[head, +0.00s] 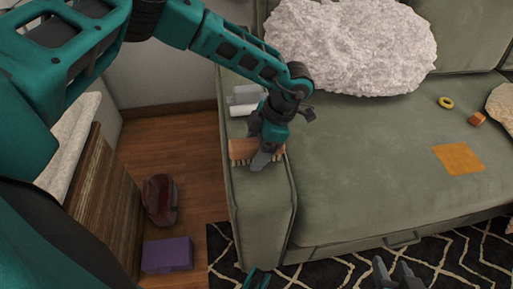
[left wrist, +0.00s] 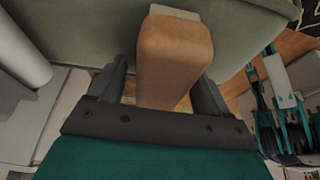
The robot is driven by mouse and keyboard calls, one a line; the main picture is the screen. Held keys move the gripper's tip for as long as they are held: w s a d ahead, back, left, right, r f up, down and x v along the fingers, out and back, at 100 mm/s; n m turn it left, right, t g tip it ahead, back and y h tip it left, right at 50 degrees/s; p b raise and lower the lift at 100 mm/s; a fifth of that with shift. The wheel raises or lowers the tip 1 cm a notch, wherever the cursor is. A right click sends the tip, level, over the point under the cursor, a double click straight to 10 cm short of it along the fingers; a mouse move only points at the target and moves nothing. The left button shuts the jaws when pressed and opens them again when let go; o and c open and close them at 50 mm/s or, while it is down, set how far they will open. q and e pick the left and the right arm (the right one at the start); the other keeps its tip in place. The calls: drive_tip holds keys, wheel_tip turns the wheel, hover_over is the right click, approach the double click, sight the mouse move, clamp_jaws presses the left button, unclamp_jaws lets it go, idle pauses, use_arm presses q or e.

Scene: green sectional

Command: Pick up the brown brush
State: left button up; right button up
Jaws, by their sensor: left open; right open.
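The brown brush (head: 241,149) lies on the green sofa's armrest (head: 258,208), with its pale bristles facing down. My left gripper (head: 263,160) points down at the brush and covers its right part in the head view. In the left wrist view the brush's brown wooden back (left wrist: 175,55) lies between the two dark fingers of my left gripper (left wrist: 163,90). Those fingers are open, one on each side of it, and a gap shows on the left side. My right gripper (head: 398,274) is open and empty at the bottom of the head view, over the patterned rug.
White rolls or cylinders (head: 244,99) lie on the armrest behind the brush. A fluffy white pillow (head: 348,45), a yellow ring (head: 446,102), an orange cube (head: 477,118) and an orange cloth (head: 458,158) are on the sofa. A purple box (head: 167,255) and a dark red object (head: 160,198) are on the floor.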

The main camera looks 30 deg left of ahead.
sight(257, 142)
use_arm(q)
drive_tip(key=shift+c, duration=0.4)
drive_tip(key=c, duration=1)
drive_tip(key=shift+r, duration=0.1)
wheel_tip(257, 142, up, 20)
drive_tip(key=p, duration=0.4)
drive_tip(key=shift+r, duration=0.2)
drive_tip(key=o, duration=0.6)
drive_tip(key=c, duration=0.5)
drive_tip(key=shift+o, duration=0.2)
drive_tip(key=shift+f, duration=0.1)
